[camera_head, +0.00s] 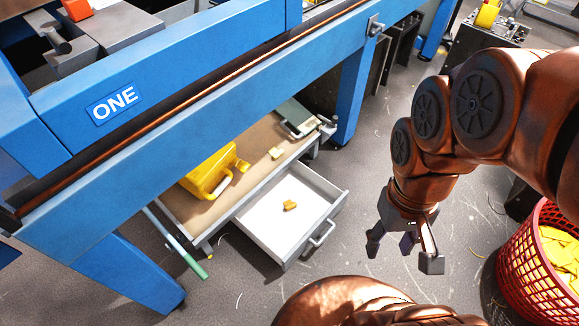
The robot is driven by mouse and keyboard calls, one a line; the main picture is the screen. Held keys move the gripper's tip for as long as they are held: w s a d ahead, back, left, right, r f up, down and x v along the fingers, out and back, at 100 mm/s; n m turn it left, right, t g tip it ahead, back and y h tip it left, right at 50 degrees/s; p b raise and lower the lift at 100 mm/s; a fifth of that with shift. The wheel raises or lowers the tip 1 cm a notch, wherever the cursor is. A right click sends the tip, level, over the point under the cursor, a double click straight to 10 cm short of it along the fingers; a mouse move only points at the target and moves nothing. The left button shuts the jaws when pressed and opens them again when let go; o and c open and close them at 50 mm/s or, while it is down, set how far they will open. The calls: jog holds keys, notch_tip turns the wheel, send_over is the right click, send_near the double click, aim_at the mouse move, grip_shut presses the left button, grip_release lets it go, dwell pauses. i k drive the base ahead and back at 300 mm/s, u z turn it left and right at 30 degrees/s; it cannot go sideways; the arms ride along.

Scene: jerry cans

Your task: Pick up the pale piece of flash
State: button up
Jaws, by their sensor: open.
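A small pale yellow piece (276,153), which looks like the pale piece of flash, lies on the brown top of a low cart (235,197). It is to the right of a yellow jerry can (207,172). A darker orange-tan piece (290,205) lies in the cart's open white drawer (268,222). My gripper (403,252) is open, with nothing seen between its fingers. It hangs above the floor, to the right of the drawer and well apart from both pieces.
A blue machine frame (190,130) marked ONE reaches over the cart's far side. A green-handled tool (185,255) leans at the cart's left. A red basket (515,275) of yellow scraps stands at right. Floor between drawer and basket is mostly clear.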

aim_at(274, 152)
jog(key=z, duration=0.8)
jog(key=i, duration=0.95)
jog(key=u, duration=2.9)
